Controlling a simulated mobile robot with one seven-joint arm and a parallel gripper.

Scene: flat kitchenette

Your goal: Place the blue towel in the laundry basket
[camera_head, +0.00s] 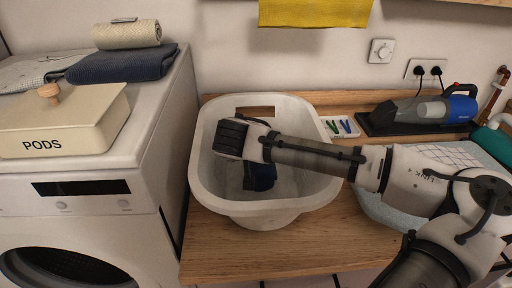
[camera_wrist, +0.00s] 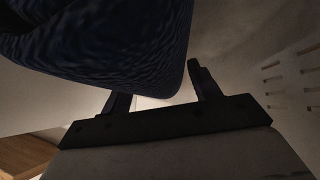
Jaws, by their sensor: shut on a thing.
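The white laundry basket (camera_head: 205,180) stands on the wooden counter, between the washing machine and my arm. My arm reaches into it from the right, and my gripper (camera_head: 250,178) points down inside, mostly hidden by the wrist. A blue towel (camera_head: 263,177) is at the gripper, inside the basket. In the wrist view the towel (camera_wrist: 110,45) fills the upper left as dark blue ribbed cloth, at my gripper's fingers (camera_wrist: 160,88). The gripper is shut on the towel. Whether the towel touches the basket floor cannot be told.
On the washing machine (camera_head: 165,120) lie a folded dark blue cloth (camera_head: 122,65), a rolled beige towel (camera_head: 127,35) and a PODS box (camera_head: 65,125). A handheld vacuum (camera_head: 430,110) and a tray of pegs (camera_head: 340,127) stand right of the basket. A yellow cloth (camera_head: 315,12) hangs above.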

